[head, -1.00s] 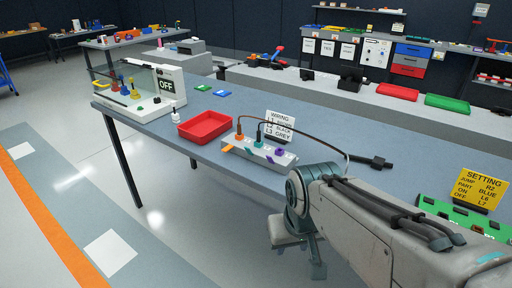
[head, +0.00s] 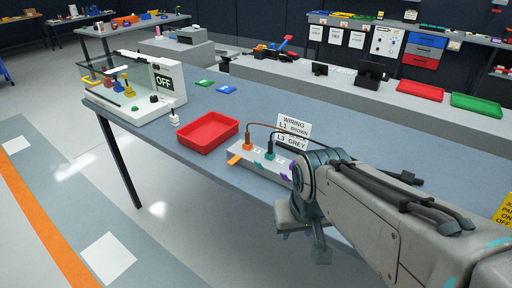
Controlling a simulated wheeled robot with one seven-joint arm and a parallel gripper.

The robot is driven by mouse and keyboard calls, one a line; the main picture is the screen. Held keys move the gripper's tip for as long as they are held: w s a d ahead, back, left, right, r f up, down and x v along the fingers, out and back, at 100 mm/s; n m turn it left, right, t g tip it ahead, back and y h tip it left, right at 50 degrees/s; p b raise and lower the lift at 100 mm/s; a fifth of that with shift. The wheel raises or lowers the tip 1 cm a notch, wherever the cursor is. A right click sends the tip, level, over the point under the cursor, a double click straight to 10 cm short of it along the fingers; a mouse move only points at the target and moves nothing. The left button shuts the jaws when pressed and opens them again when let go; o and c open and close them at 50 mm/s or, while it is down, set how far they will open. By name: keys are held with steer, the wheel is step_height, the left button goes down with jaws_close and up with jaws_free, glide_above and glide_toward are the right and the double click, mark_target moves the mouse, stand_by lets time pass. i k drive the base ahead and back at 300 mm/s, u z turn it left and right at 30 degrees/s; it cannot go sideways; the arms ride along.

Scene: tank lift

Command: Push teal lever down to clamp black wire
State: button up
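The pale terminal block (head: 240,173) sits on the blue-grey bench top. The teal lever (head: 257,166) is at its middle; it is too small to tell how far it is tilted. The black wire's plug (head: 270,151) stands upright in the block behind the teal lever. An orange lever (head: 235,160) sticks out low at the left, with the brown wire's plug (head: 248,143) behind it. A purple lever (head: 286,168) is at the right, partly hidden by my arm. My gripper (head: 305,240) hangs near the bench's front edge, right of and below the block in the picture; its fingers are unclear.
A red tray (head: 208,132) lies left of the block. The wiring sign (head: 293,130) stands behind it, its middle line covered by the wire. A dark cable end (head: 415,180) lies right, behind my arm. A case marked OFF (head: 165,85) stands at the left.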

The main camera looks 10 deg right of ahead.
mark_target(260, 165)
steer(key=k, duration=0.7)
steer(key=u, duration=0.5)
steer(key=i, duration=1.25)
steer(key=z, duration=0.8)
